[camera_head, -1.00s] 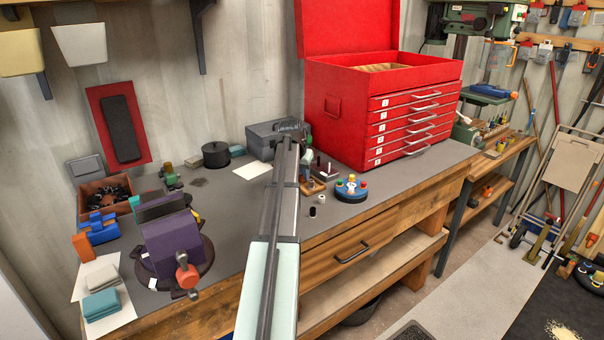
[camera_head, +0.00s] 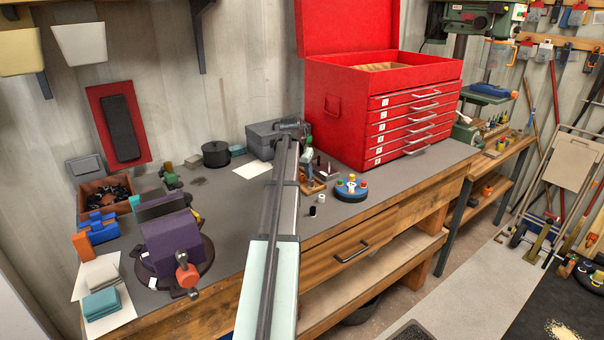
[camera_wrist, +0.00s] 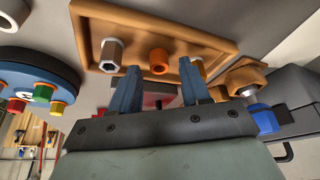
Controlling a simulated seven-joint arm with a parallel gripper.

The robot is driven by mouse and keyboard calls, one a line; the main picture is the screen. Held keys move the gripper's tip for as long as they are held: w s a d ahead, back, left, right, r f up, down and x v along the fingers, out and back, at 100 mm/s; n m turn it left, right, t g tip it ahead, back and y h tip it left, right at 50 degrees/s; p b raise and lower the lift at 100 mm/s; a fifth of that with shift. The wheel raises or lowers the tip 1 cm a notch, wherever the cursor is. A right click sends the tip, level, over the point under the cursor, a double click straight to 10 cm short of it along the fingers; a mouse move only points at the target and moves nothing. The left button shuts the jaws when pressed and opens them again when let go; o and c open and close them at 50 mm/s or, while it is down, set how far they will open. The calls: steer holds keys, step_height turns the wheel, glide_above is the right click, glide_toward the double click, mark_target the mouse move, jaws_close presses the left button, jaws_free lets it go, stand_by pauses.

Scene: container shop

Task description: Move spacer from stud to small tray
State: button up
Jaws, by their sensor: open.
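In the wrist view a shallow wooden tray (camera_wrist: 220,28) holds a silver hexagonal spacer-like piece (camera_wrist: 110,54), an orange cylinder (camera_wrist: 158,60) and a third piece partly behind a finger. I cannot tell which piece is the spacer or which is the stud. My gripper (camera_wrist: 160,76) is open, its two blue fingers apart near the tray's edge, with nothing visibly held between them. In the head view the wooden tray (camera_head: 314,187) is partly hidden by my arm, and the gripper's fingers are too small to make out.
A round blue holder with coloured knobs (camera_head: 351,187) stands right of the tray. A small white cylinder (camera_head: 321,198) and a black one (camera_head: 312,211) stand in front. A red tool chest (camera_head: 350,110) rises behind. A grey case (camera_head: 262,140) sits behind my arm.

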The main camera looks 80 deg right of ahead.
steer(key=v, duration=1.1)
steer(key=shift+r, duration=0.25)
steer(key=shift+w+a, duration=0.1)
